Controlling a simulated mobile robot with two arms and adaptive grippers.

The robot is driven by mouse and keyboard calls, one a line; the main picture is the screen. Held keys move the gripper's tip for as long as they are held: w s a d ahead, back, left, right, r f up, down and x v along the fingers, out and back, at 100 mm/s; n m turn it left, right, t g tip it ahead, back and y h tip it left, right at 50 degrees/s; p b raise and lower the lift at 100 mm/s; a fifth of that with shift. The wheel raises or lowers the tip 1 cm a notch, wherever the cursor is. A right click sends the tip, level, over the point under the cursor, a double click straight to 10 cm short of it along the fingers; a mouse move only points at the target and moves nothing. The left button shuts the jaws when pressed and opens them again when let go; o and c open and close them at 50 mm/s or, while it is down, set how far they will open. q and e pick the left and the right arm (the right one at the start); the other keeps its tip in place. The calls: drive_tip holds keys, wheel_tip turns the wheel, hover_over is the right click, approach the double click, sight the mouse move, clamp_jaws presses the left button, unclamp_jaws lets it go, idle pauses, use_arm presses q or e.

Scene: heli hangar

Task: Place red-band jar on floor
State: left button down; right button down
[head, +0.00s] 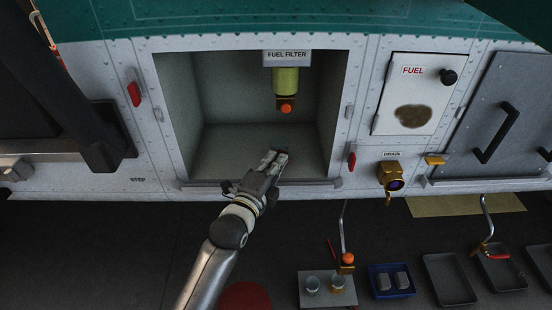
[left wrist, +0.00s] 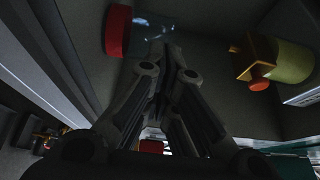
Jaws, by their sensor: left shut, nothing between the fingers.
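My left gripper (head: 277,156) is shut and empty at the front of the open fuel filter compartment (head: 230,110). Its closed fingers (left wrist: 160,62) also show in the left wrist view. In that view a red band (left wrist: 118,30) with clear, glassy glints beside it lies just beyond the fingertips; it looks like the red-band jar. In the head view I cannot make this jar out, probably because the gripper covers it. The dark floor (head: 120,250) lies below the panel. My right gripper is not in view.
A yellow-green fuel filter (head: 286,80) with an orange knob (head: 286,108) hangs in the compartment. On the floor side are a light tray (head: 319,302) with two jars, a blue bin (head: 377,291), a grey tray (head: 447,280) and a red round object (head: 245,297). The floor at left looks clear.

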sight(281, 152)
use_arm(q)
drive_tip(key=shift+w+d, duration=0.15)
drive_tip(key=shift+w, duration=0.15)
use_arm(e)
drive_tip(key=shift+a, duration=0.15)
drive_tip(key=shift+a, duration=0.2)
use_arm(q)
drive_tip(key=shift+b+x, duration=0.35)
drive_tip(key=shift+x, duration=1.55)
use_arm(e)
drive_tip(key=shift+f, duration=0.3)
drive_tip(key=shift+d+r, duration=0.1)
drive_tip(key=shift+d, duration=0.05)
